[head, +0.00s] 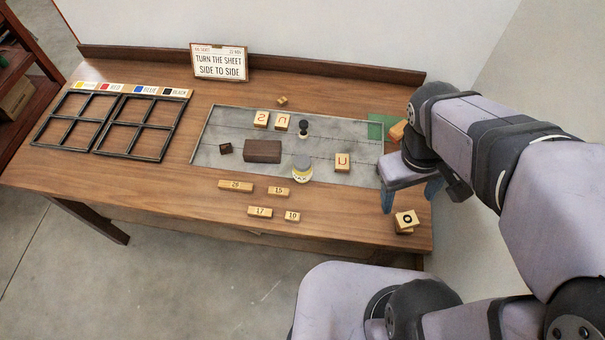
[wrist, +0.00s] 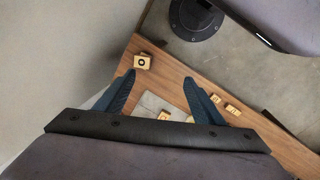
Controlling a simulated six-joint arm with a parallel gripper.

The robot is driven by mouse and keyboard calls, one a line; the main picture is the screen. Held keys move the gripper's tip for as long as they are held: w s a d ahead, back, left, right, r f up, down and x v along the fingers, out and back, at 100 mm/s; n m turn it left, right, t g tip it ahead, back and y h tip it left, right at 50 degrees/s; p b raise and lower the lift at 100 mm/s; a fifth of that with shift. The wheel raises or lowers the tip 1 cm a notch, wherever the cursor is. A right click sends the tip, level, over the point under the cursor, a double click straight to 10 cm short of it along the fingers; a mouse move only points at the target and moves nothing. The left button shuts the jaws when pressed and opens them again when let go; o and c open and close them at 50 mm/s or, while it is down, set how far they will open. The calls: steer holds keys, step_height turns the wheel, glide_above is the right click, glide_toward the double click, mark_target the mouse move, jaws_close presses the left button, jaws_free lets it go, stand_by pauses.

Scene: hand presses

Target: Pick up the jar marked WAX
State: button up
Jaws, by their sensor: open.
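The jar (head: 302,174) has a grey lid and a pale body with a yellow band and dark lettering, partly readable as WAX. It stands upright on the grey slab near its front edge, in the head view. My gripper (head: 411,194) is open and empty, to the right of the slab and well apart from the jar. Its two blue fingers also show in the wrist view (wrist: 160,80), pointing down over the table's right end.
On the grey slab (head: 225,123), a dark brown block (head: 262,151) stands left of the jar, a small black-topped piece (head: 303,128) behind it, and a letter block (head: 342,162) to its right. Numbered blocks (head: 260,212) lie in front. A block marked O (head: 406,219) stands near my gripper.

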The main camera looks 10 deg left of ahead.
steer(key=w+f+n+t+h+b, duration=0.1)
steer(key=w+f+n+h+b, duration=0.15)
steer(key=f+n+b, duration=0.2)
step_height(320, 180, up, 6)
steer(key=n+t+y+b, duration=0.3)
steer(key=n+t+b, duration=1.3)
steer(key=n+b, duration=0.95)
glide_above(301, 169)
steer(key=s, duration=0.5)
steer(key=shift+n+t, duration=0.3)
steer(key=shift+n, duration=0.1)
steer(key=f, duration=0.8)
steer(key=f+p, duration=0.1)
steer(key=f, duration=0.8)
steer(key=a+f, duration=0.1)
steer(key=f, duration=0.8)
steer(key=shift+w+f, duration=0.15)
steer(key=shift+w+d+p, duration=0.15)
steer(key=shift+w+p, duration=0.1)
steer(key=shift+w, duration=1)
steer(key=shift+w+d+p, duration=0.2)
steer(key=shift+w+p, duration=0.1)
steer(key=shift+w, duration=0.9)
steer(key=shift+w+d+p, duration=0.15)
steer(key=shift+w+p, duration=0.1)
steer(key=shift+w, duration=1)
steer(key=c, duration=1.2)
steer(key=shift+r, duration=0.2)
steer(key=shift+c, duration=0.5)
